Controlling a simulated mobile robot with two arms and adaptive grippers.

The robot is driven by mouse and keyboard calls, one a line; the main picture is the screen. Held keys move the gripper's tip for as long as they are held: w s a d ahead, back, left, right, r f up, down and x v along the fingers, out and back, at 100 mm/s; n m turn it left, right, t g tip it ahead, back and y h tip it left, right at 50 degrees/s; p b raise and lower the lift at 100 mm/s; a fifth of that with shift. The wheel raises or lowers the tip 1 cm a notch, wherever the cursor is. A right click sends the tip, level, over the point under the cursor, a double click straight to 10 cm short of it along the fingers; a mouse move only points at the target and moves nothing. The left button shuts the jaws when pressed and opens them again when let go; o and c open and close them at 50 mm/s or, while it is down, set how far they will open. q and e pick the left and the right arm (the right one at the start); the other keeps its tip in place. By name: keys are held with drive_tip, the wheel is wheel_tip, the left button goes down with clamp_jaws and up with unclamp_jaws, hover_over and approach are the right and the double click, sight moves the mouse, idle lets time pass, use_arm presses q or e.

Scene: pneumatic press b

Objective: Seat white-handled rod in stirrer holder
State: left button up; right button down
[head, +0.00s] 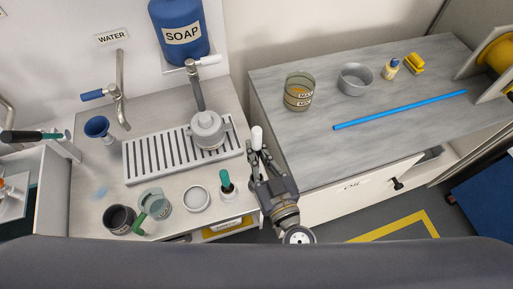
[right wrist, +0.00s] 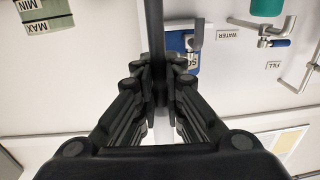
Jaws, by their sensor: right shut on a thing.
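My right gripper (head: 258,158) is shut on the white-handled rod, whose white handle (head: 257,137) sticks up from its fingers in the head view. In the right wrist view a dark upright shaft (right wrist: 154,40) stands between the closed fingers (right wrist: 160,95). The gripper is in the air near the gap between the two counters. A white bracket (head: 66,148) with black-handled and teal-handled tools (head: 22,136) is at the far left, and looks like the stirrer holder, though I cannot be sure. My left gripper is out of view.
The left counter holds a drain grate (head: 135,165), a grey pot (head: 208,130), a dark mug (head: 120,219), a glass jug (head: 156,200), a white round dish (head: 196,198) and a teal-handled tool (head: 226,182). A beaker (head: 298,92) and blue rod (head: 400,109) are on the right counter.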

wheel_tip(320, 180, down, 2)
drive_tip(key=shift+f+b, duration=0.15)
drive_tip(key=shift+b, duration=0.5)
drive_tip(key=shift+f, duration=0.2)
use_arm(q)
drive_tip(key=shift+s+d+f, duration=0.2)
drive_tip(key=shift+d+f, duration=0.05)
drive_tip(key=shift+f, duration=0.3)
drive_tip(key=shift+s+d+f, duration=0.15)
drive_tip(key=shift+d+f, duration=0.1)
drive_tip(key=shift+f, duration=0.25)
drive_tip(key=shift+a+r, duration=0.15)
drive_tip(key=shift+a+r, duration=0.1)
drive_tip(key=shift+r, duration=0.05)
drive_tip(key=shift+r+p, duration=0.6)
drive_tip(key=shift+p, duration=0.2)
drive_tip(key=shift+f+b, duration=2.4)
use_arm(e)
drive_tip(key=shift+f, duration=3.35)
